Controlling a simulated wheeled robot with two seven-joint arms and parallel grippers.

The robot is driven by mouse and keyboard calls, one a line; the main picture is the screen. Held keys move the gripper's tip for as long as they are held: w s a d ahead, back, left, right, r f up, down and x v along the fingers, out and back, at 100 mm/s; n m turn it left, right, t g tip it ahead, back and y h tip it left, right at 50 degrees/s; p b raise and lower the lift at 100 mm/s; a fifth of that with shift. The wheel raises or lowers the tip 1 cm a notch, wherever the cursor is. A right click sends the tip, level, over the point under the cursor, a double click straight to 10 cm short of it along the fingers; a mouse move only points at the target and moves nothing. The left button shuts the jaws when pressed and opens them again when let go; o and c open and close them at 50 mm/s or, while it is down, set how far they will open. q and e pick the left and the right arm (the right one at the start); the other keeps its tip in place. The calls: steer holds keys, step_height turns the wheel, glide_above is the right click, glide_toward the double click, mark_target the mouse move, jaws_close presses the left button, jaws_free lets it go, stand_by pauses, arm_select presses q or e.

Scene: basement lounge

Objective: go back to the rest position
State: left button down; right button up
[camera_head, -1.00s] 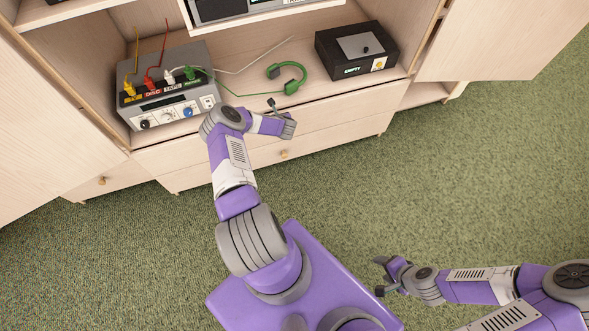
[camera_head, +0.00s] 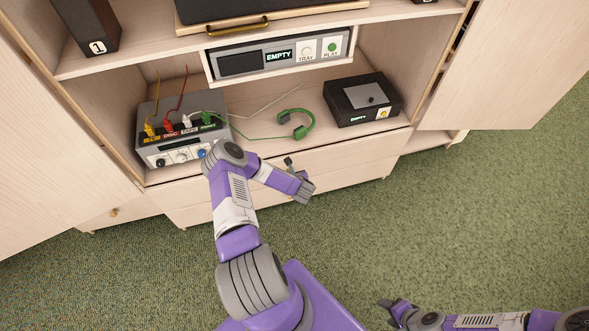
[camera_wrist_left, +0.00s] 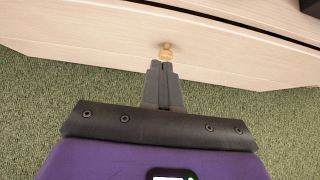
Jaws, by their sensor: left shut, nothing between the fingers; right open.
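My left gripper (camera_head: 302,188) is in front of the pale wooden cabinet's lower drawer, at the end of the purple and white arm. In the left wrist view its dark fingers (camera_wrist_left: 162,70) are shut together with nothing between them. They point at a small brass knob (camera_wrist_left: 167,47) on the drawer front; I cannot tell the gap. My right gripper (camera_head: 387,313) is open and empty, low over the green carpet at the bottom of the head view, partly near the picture's edge.
A grey amplifier (camera_head: 180,145) with coloured plugs stands on the cabinet shelf. A player (camera_head: 280,58) is above. Both cabinet doors (camera_head: 500,70) stand open. Green carpet (camera_head: 480,220) is clear on the right.

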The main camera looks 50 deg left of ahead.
arm_select(q)
steer(key=shift+s+d+r, duration=0.1)
steer(key=shift+d+r, duration=0.05)
steer(key=w+d+r+m+t+h, duration=0.15)
steer(key=d+m+h, duration=0.25)
steer(key=d+m, duration=0.75)
steer(key=w+d+r+m+t+h, duration=0.15)
steer(key=d+m+h, duration=0.25)
steer(key=d+m, duration=0.7)
steer(key=s+d+r+m+g+h, duration=0.1)
steer(key=s+d+m+g+h, duration=0.1)
steer(key=s+d+m, duration=0.5)
steer(key=s+d+r+m+g+h, duration=0.2)
steer(key=s+d+m+g, duration=0.3)
steer(key=m, duration=1.1)
steer(key=s+d, duration=0.3)
steer(key=s, duration=0.2)
steer(key=shift+s+r, duration=0.2)
steer(key=shift+r, duration=0.1)
